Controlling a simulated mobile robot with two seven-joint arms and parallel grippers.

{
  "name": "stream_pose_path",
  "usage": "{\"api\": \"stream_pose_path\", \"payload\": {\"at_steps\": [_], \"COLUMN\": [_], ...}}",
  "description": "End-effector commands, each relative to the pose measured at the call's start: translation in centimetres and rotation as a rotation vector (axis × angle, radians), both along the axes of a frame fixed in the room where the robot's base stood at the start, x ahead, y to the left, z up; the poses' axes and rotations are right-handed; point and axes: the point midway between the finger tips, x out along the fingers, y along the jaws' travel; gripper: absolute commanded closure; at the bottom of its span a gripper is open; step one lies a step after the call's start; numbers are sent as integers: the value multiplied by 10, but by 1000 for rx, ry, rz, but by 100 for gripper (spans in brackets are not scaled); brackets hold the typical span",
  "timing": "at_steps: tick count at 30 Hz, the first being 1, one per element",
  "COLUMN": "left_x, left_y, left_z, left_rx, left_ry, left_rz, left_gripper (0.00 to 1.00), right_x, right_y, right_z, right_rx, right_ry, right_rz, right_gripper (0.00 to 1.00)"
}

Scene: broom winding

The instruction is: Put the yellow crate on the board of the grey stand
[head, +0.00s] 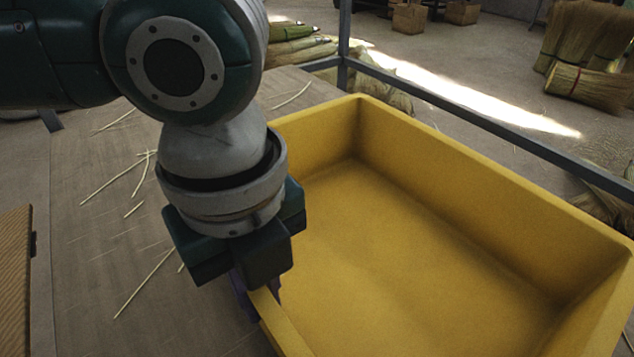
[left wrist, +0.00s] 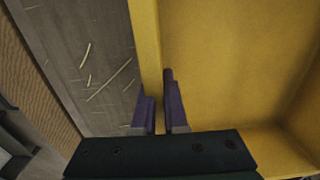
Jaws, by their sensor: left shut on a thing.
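The yellow crate (head: 420,250) is large, open-topped and empty, and fills the right half of the head view. My left gripper (head: 258,292) is shut on the crate's left wall, pointing down over the rim. In the left wrist view the purple fingers of the left gripper (left wrist: 162,108) straddle the wall of the crate (left wrist: 235,65), one inside and one outside. A grey metal frame (head: 470,106), perhaps part of the grey stand, runs behind the crate. The crate's underside is hidden, so I cannot tell whether it rests or hangs. My right gripper is out of view.
A brown wooden surface (head: 85,240) with scattered straws lies left of the crate. A ribbed brown panel (head: 15,280) stands at the left edge. Straw bundles (head: 590,50) and small cardboard boxes (head: 409,18) are on the floor behind the frame.

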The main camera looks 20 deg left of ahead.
Motion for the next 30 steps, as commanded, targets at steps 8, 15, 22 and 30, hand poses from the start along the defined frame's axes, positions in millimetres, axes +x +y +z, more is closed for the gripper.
{"api": "stream_pose_path", "payload": {"at_steps": [8,15,22,30], "left_x": [2,0,0,0], "left_y": [-1,0,0,0], "left_z": [-10,-14,-14,-12], "left_rx": [-5,0,0,0], "left_ry": [-9,-1,-1,-1], "left_rz": [-1,0,0,0], "left_gripper": [100,86,60,60], "right_x": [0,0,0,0], "right_y": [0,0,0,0], "right_z": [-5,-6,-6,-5], "right_rx": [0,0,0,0], "right_ry": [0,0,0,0], "right_rz": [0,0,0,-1], "right_gripper": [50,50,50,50]}}
